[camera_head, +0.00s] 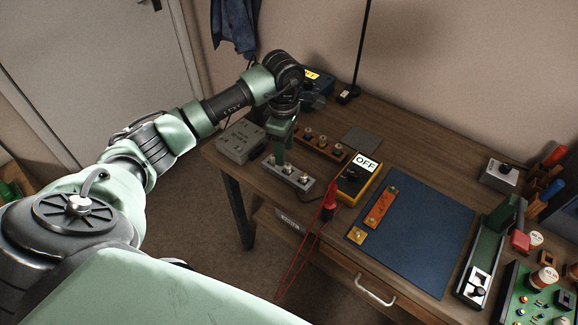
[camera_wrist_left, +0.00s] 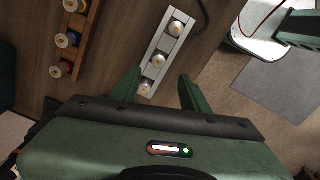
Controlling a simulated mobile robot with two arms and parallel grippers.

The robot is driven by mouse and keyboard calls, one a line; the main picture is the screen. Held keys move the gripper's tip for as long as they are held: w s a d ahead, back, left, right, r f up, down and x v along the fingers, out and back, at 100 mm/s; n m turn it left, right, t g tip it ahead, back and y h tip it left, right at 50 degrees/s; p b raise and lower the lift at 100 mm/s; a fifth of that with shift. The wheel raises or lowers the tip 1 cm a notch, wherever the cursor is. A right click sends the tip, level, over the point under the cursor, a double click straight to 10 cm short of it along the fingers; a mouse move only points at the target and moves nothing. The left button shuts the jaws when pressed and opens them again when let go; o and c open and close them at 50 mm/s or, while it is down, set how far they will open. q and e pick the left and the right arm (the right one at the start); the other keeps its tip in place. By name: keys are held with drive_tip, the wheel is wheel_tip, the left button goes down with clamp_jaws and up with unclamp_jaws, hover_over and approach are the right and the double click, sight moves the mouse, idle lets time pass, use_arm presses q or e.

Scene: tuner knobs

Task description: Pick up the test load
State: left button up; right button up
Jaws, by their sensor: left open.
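No label reads "test load", so I cannot tell for sure which thing it is. The nearest candidate is a pale grey bar (camera_head: 302,182) with three white-topped posts, lying near the bench's front edge. It also shows in the left wrist view (camera_wrist_left: 166,44). My left gripper (camera_head: 281,156) points down over the bar's left end, which it partly hides. In the wrist view the open left fingers (camera_wrist_left: 159,80) straddle the near end post (camera_wrist_left: 145,88). I cannot tell whether they touch the bar; nothing is visibly gripped. My right gripper is out of view.
A wooden strip with posts (camera_head: 322,144) lies behind the bar. A grey box (camera_head: 240,142) stands left, and a yellow meter reading OFF (camera_head: 348,189) stands right, with red leads (camera_head: 304,243). A blue mat (camera_head: 425,245) carries an orange strip (camera_head: 381,207).

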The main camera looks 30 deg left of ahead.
sight(288, 164)
use_arm(q)
drive_tip(key=f, duration=0.1)
drive_tip(key=f+p, duration=0.1)
drive_tip(key=d+f, duration=0.1)
drive_tip(key=shift+w+f, duration=0.3)
drive_tip(key=shift+f, duration=0.45)
drive_tip(key=shift+a+f, duration=0.1)
clamp_jaws()
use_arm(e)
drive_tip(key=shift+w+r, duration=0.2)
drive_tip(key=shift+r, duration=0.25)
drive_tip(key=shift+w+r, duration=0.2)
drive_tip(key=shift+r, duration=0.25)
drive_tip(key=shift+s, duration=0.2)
